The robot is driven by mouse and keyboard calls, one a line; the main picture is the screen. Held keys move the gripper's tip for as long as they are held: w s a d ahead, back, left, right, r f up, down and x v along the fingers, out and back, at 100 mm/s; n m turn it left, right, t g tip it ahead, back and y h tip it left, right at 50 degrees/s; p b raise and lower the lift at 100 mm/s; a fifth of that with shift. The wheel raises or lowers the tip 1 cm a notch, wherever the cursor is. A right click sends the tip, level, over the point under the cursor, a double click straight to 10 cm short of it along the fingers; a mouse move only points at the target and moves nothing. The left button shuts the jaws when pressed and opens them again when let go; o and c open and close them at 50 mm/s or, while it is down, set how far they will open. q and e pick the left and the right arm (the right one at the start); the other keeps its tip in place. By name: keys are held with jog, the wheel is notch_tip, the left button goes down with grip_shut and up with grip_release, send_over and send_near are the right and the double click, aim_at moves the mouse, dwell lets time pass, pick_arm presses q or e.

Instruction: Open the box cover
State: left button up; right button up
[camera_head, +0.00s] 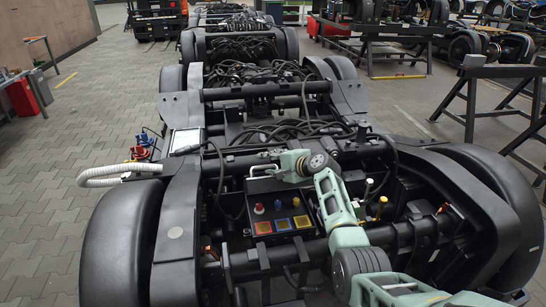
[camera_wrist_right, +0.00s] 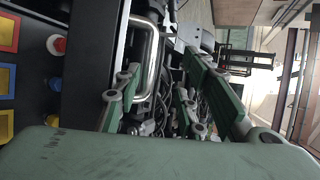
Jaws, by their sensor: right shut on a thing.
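The black box (camera_head: 266,212) sits in the middle of the bogie frame. The exact contact is partly hidden. My left gripper is not in view.
Black wheel covers (camera_head: 125,240) flank the box on both sides. Cables and a white corrugated hose (camera_head: 110,171) run along the frame. A crossbar (camera_head: 270,258) lies in front of the box. Paved floor is free at the left; dark stands (camera_head: 470,100) are at the right.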

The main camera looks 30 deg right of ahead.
jog(key=r, duration=0.1)
jog(key=d+r, duration=0.1)
jog(key=r, duration=0.1)
jog(key=shift+w+d+t, duration=0.25)
jog(key=shift+w+t, duration=0.05)
jog(key=shift+t, duration=0.1)
jog(key=shift+v, duration=1.45)
jog(key=shift+s+a+f, duration=0.15)
jog(key=shift+s, duration=0.15)
jog(key=v, duration=0.8)
jog(key=shift+s+f+g, duration=0.25)
jog(key=shift+s+g, duration=0.05)
jog(key=shift+s, duration=0.1)
jog(key=shift+a, duration=0.15)
